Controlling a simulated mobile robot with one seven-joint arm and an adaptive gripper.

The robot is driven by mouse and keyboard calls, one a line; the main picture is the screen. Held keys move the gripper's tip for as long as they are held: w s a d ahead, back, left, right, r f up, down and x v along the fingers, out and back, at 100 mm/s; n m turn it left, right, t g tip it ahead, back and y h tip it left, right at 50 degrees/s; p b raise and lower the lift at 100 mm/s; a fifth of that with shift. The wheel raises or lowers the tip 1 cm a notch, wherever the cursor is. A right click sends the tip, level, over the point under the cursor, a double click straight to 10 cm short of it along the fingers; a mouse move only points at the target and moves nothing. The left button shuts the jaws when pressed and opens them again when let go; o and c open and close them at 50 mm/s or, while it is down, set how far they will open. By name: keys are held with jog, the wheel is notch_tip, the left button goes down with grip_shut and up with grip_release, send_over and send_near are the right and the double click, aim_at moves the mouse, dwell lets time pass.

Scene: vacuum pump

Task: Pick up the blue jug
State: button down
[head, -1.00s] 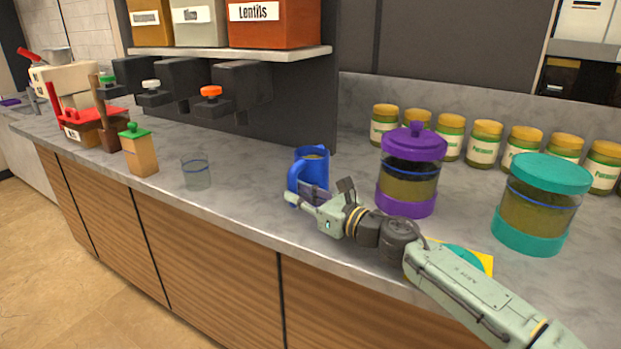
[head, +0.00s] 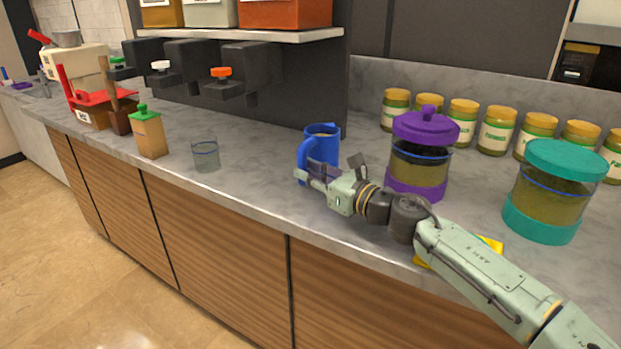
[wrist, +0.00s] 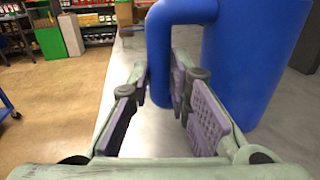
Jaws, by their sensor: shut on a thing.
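The blue jug (head: 322,148) stands upright on the counter, left of the purple-lidded jar, with its handle toward the left front. In the wrist view the jug (wrist: 255,60) fills the upper right, its handle (wrist: 160,50) coming down between my fingers. My gripper (head: 306,173) reaches in low from the front right and is shut on the handle. In the wrist view my gripper (wrist: 160,95) has one purple-padded finger on each side of the handle. I cannot tell whether the jug's base is off the counter; my gripper partly hides its lower part.
A purple-lidded jar (head: 418,165) stands close right of the jug. A teal-lidded jar (head: 545,205) is farther right. Several yellow-lidded jars (head: 463,124) line the back wall. A clear glass (head: 206,155) stands left, with free counter between. Dispensers (head: 222,86) overhang behind.

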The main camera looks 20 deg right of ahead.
notch_tip(320, 180, up, 2)
jog(key=shift+r+b, duration=0.1)
jog(key=shift+b, duration=0.35)
jog(key=s+a+r+b, duration=0.1)
jog(key=s+a+b, duration=0.3)
jog(key=s+a, duration=0.7)
jog(key=shift+s+r, duration=0.3)
jog(key=shift+r, duration=0.05)
dwell(0.4)
